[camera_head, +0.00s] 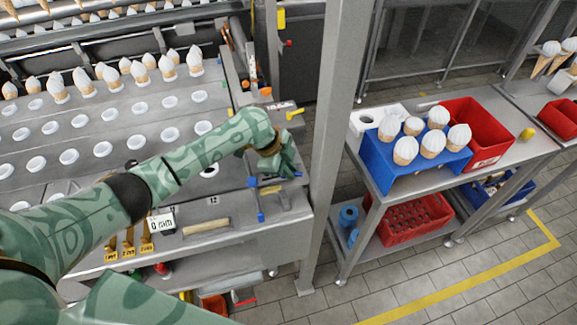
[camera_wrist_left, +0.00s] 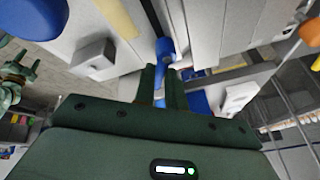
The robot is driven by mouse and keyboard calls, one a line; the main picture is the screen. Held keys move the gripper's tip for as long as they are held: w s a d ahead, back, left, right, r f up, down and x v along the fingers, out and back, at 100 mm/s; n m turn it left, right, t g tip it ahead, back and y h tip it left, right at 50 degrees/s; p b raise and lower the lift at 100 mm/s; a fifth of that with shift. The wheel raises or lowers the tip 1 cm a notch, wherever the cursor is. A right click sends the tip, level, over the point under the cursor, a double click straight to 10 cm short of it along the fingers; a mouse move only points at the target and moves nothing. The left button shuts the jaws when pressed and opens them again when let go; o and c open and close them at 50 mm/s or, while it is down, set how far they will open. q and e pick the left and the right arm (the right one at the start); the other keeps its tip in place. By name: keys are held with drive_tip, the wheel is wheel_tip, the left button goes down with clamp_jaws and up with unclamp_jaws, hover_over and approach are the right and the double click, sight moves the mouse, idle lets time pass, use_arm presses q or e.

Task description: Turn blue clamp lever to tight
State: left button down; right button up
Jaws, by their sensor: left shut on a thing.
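The blue clamp lever (camera_wrist_left: 165,47) shows in the left wrist view with its round end just past my left fingertips. In the head view, my left gripper (camera_head: 279,176) is over the right end of the steel bench, and blue clamp parts (camera_head: 261,217) show beside and below it. My left gripper is shut on the lever; its fingers (camera_wrist_left: 163,78) are close together in the wrist view. The gripper partly hides the lever in the head view, so I cannot tell its exact angle. My right gripper does not show clearly in either view.
A steel post (camera_head: 328,130) stands just right of my left gripper. Several white-tipped cones (camera_head: 110,76) stand in the plate (camera_head: 85,132) at left. A wooden-handled tool (camera_head: 206,226) lies at the bench front.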

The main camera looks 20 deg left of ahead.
use_arm(q)
drive_tip(key=n+p, duration=0.1)
drive_tip(key=p, duration=0.1)
drive_tip(key=n+t+p, duration=0.1)
drive_tip(key=n+p, duration=0.1)
drive_tip(key=n+y+p, duration=0.1)
drive_tip(key=p, duration=0.1)
drive_tip(key=shift+w+r+t, duration=0.25)
drive_tip(key=shift+w+t, duration=0.05)
drive_tip(key=shift+w+f+n+t+y+p, duration=0.15)
drive_tip(key=shift+n+y+p, duration=0.1)
drive_tip(key=shift+n+p, duration=0.4)
drive_tip(key=shift+w+f+n+t+y+p, duration=0.15)
drive_tip(key=shift+n+y+p, duration=0.1)
drive_tip(key=shift+n+p, duration=0.35)
drive_tip(key=shift+s, duration=0.1)
drive_tip(key=c, duration=1.5)
unclamp_jaws()
drive_tip(key=shift+o, duration=0.2)
drive_tip(key=shift+r, duration=0.1)
